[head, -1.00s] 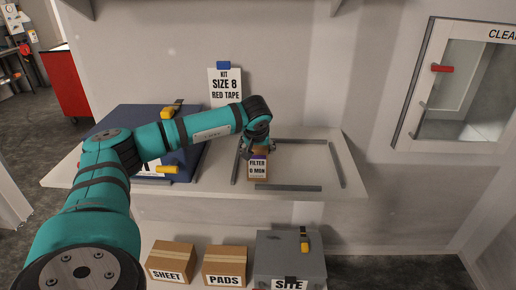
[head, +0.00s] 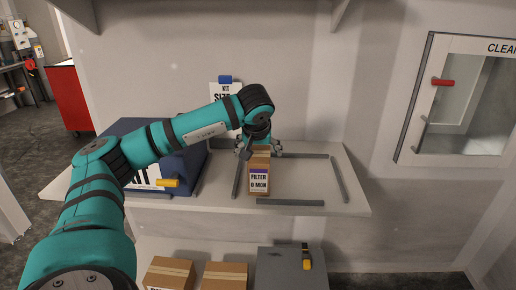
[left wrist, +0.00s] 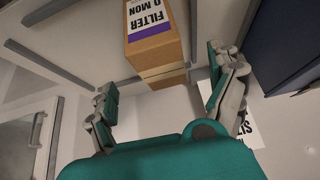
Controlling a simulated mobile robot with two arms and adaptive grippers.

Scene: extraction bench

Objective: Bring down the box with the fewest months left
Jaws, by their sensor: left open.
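A cardboard filter box (head: 259,178) with a purple band and a white "FILTER ... MON" label stands upright on the bench shelf (head: 215,199), inside an outline of grey strips at its left side. The month digit is too small to read surely. The filter box also shows upside down in the left wrist view (left wrist: 155,50). My left gripper (head: 262,147) is open at the box's top and back, its fingers spread on either side in the left wrist view (left wrist: 165,75), apart from the box. My right gripper is out of view.
A dark blue kit case (head: 150,150) with a yellow latch stands left of the outline. Below are two cardboard boxes (head: 225,272) and a grey case (head: 285,262). A clear-fronted cabinet (head: 470,100) hangs at the right. The outline's right part is free.

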